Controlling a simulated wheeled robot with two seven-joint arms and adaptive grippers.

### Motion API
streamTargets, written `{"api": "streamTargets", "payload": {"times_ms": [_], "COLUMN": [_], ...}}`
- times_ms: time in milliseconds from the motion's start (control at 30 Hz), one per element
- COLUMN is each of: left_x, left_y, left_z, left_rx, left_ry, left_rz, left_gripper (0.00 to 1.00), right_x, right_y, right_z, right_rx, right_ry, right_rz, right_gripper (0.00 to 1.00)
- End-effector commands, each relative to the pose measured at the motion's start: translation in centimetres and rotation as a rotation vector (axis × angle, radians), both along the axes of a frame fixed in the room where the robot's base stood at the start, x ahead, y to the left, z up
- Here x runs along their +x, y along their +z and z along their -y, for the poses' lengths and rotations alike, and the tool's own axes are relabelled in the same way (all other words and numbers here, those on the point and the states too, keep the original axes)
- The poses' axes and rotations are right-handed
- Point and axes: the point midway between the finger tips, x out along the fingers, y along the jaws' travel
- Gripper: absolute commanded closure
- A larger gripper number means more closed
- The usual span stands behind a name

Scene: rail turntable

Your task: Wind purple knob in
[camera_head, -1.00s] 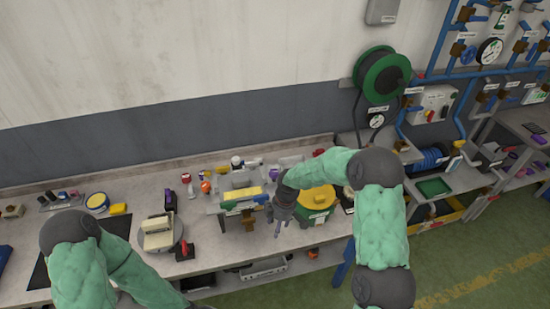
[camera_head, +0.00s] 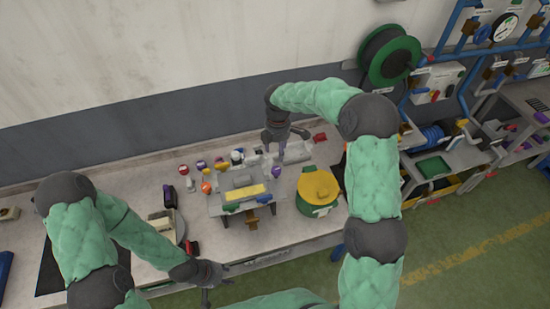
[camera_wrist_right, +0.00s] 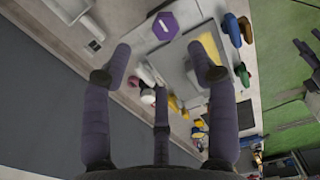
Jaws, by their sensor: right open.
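The purple knob (camera_head: 276,171) is at the right back corner of the grey fixture (camera_head: 236,181) with a yellow block on top. In the right wrist view the knob (camera_wrist_right: 166,25) is hexagonal with a white mark on its face. My right gripper (camera_head: 280,152) is above and just behind the knob, fingers down and apart. In the right wrist view the open fingers (camera_wrist_right: 162,70) hold nothing, and the knob lies beyond their tips, apart from them. My left gripper (camera_head: 207,292) is low at the bench's front edge, away from the knob; its finger opening is unclear.
A green drum with a yellow lid (camera_head: 319,192) stands right of the fixture. Several small coloured knobs (camera_head: 204,176) are at its left. A grey block (camera_head: 296,151) lies near the wall behind my right gripper. The wall bounds the bench at the back.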

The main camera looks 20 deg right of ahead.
Motion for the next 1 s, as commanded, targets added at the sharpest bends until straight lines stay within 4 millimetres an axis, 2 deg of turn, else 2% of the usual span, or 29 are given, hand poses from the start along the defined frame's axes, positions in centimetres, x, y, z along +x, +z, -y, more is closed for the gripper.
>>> {"api": "streamTargets", "payload": {"times_ms": [167,400,600,800,1000], "left_x": [-0.1,0.0,0.0,0.0,0.0], "left_y": [0.5,1.5,2.1,2.3,2.3], "left_z": [0.0,0.0,0.0,0.0,0.0], "left_rx": [0.0,0.0,0.0,0.0,0.0], "left_ry": [-0.001,0.0,0.0,0.0,0.0], "left_rz": [-0.002,-0.001,-0.001,-0.001,-0.001], "left_gripper": [0.6,0.6,0.6,0.6,0.6], "right_x": [-0.1,-0.2,-0.1,-0.1,-0.1], "right_y": [-2.0,-6.3,-9.1,-10.4,-10.6], "right_z": [0.0,0.0,0.0,0.0,0.0], "right_rx": [0.0,0.0,0.0,0.001,0.001], "right_ry": [0.0,0.0,-0.001,-0.001,-0.001], "right_rz": [-0.005,-0.005,-0.003,-0.001,0.0], "right_gripper": [0.41,0.41,0.41,0.41,0.41]}}
